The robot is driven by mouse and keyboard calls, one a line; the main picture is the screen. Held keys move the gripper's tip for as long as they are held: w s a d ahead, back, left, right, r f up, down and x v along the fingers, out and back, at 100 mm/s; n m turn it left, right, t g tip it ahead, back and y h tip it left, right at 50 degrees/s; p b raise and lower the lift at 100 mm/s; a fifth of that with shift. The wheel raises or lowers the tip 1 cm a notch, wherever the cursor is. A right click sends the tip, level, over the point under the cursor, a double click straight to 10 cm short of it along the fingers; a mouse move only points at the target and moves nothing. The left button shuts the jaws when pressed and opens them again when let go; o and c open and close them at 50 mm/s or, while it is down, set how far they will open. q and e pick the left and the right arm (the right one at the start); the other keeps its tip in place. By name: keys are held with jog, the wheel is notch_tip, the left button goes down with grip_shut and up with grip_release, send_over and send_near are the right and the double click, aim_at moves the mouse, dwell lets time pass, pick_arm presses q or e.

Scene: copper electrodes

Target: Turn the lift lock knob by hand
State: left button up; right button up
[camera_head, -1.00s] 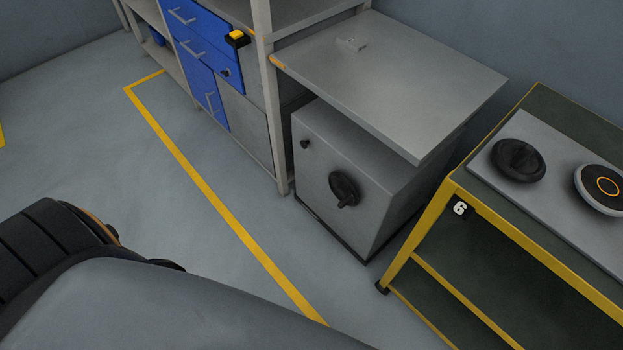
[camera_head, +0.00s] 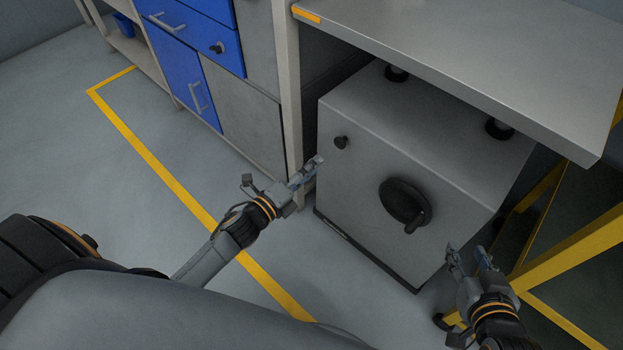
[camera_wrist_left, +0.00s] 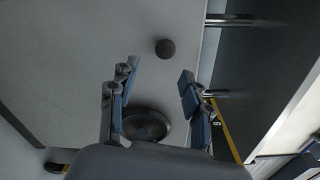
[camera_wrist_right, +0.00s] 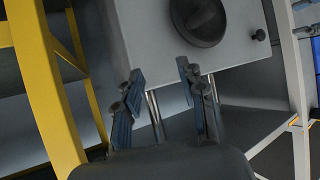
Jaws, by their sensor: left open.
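The grey cabinet (camera_head: 380,150) carries a small round black knob (camera_head: 341,142) at its upper left front and a large black handwheel with a crank grip (camera_head: 404,204). I cannot tell for certain which is the lift lock knob. My left gripper (camera_head: 312,170) is open and empty, just left of and below the small knob, apart from it. In the left wrist view the small knob (camera_wrist_left: 165,48) lies ahead between the finger lines; the handwheel (camera_wrist_left: 147,123) is partly hidden. My right gripper (camera_head: 469,253) is open and empty, below and right of the handwheel, which shows in the right wrist view (camera_wrist_right: 199,20).
A grey tabletop (camera_head: 480,60) overhangs the cabinet, with a pale post (camera_head: 288,110) at its left. A yellow frame (camera_head: 570,245) stands close to my right gripper. Blue drawers (camera_head: 190,25) are at upper left. The floor in front is clear.

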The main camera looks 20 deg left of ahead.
aim_at(338, 145)
pick_arm(q)
jog(key=shift+m, duration=0.3)
jog(key=x, duration=0.2)
jog(key=b+x, duration=0.1)
jog(key=x, duration=0.4)
jog(key=shift+w+d+r+b, duration=0.2)
jog(key=shift+r+b, duration=0.15)
jog(key=shift+b, duration=0.05)
jog(key=shift+w, duration=0.1)
pick_arm(e)
jog(key=w+a+r+t+y, duration=0.1)
jog(key=w+a+r+t, duration=0.1)
jog(key=r, duration=0.6)
jog(key=w+t, duration=0.1)
jog(key=t, duration=0.1)
jog(key=shift+t+y, duration=0.3)
jog(key=shift+t, duration=0.1)
pick_arm(q)
jog(key=shift+w, duration=0.1)
jog(key=shift+w+d, duration=0.15)
jog(key=shift+w, duration=0.05)
pick_arm(e)
jog(key=shift+w, duration=0.1)
pick_arm(q)
jog(key=c, duration=0.8)
